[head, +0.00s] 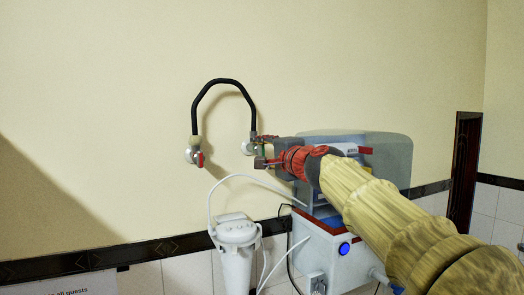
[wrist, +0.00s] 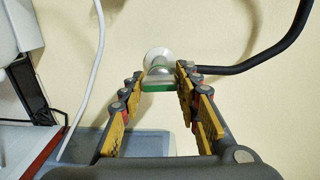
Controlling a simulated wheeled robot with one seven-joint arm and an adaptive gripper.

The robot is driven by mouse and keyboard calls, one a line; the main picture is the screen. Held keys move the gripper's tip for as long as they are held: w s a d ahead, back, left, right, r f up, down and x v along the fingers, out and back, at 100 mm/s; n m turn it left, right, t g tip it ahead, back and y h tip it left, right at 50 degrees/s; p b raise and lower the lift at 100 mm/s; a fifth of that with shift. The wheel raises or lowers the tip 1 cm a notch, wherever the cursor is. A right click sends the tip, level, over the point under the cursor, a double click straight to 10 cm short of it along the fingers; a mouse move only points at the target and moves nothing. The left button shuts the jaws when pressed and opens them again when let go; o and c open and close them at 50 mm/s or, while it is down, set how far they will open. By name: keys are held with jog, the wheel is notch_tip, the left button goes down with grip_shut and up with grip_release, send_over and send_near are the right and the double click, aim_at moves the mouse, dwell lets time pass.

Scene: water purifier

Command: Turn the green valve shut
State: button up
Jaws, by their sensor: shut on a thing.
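The green valve shows in the wrist view as a green handle (wrist: 157,88) on a metal fitting with a round white wall plate. In the head view its metal body (head: 248,147) sits on the wall at the right end of the black hose, and the handle is mostly hidden by my gripper. My gripper (head: 260,151) reaches the valve from the right. In the wrist view the yellow-padded fingers of my gripper (wrist: 162,79) stand on both sides of the handle and are shut on it.
A black hose (head: 224,81) arches from the green valve to a second valve with a red handle (head: 199,159) on the left. Below stand a white filter housing (head: 237,236) with a thin white tube and a white box (head: 322,250). The wall on the left is clear.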

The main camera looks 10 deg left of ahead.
jog(key=shift+f+m, duration=0.1)
jog(key=shift+m, duration=0.4)
jog(key=o, duration=1.2)
jog(key=shift+d, duration=0.1)
jog(key=v, duration=1.2)
